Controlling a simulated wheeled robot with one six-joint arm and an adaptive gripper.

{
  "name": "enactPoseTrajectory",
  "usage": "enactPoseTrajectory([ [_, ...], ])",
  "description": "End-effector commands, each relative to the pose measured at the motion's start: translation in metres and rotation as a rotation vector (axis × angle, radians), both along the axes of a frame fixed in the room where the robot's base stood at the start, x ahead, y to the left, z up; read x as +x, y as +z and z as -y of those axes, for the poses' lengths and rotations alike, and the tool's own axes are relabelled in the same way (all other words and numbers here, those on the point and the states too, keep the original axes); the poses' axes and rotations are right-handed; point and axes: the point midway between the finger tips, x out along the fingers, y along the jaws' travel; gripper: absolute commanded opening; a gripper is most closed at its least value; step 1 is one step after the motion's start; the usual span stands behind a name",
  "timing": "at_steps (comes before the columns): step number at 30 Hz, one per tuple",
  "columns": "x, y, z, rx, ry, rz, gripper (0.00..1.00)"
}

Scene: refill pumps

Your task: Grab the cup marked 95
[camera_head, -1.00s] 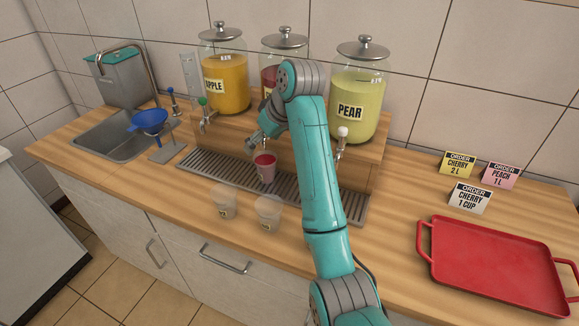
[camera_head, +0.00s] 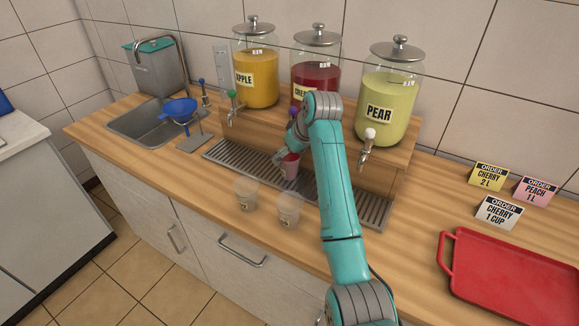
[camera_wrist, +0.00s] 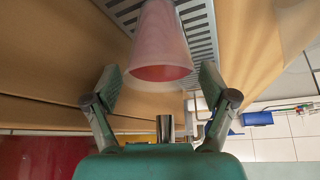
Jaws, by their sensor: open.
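A cup (camera_head: 291,169) with red contents stands on the grated drip tray (camera_head: 230,158) under the cherry dispenser. No mark on it can be read. The cup also shows in the wrist view (camera_wrist: 160,42), its red-tinted wall near the fingertips. My gripper (camera_head: 283,158) is at the cup's left side, open. In the wrist view its two fingers (camera_wrist: 160,85) stand apart, to either side of the cup's near end. Whether they touch it I cannot tell. Two clear, empty-looking cups, one left (camera_head: 246,199) and one right (camera_head: 289,214), stand on the counter; their labels are too small to read.
A blue funnel (camera_head: 179,110) and sink are left. Order cards (camera_head: 498,212) and a red tray (camera_head: 510,270) are right.

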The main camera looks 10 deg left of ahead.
Motion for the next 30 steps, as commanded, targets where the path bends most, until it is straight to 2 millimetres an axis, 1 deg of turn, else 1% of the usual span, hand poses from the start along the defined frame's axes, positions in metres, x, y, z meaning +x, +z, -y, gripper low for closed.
enactPoseTrajectory([
  [3,0.0018,-0.0048,-0.0020,0.000,0.000,0.000,0.84],
  [9,0.0019,-0.0048,-0.0021,0.001,0.000,0.001,0.84],
  [11,0.0020,-0.0047,-0.0021,0.001,0.000,0.001,0.69],
  [12,0.0020,-0.0047,-0.0021,0.001,0.000,0.001,0.59],
  [14,0.0020,-0.0047,-0.0021,0.001,0.000,0.001,0.44],
  [15,0.0018,-0.0047,-0.0021,0.001,0.000,0.001,0.34],
  [16,0.0019,-0.0047,-0.0021,0.001,0.000,0.001,0.30],
  [17,0.0019,-0.0042,-0.0021,0.001,0.000,0.001,0.30],
  [18,0.0019,-0.0042,-0.0021,0.001,0.000,0.001,0.24],
  [26,0.0021,-0.0033,-0.0023,0.001,0.000,0.001,0.24],
  [30,0.0029,0.0009,-0.0033,0.001,0.000,0.002,0.24],
])
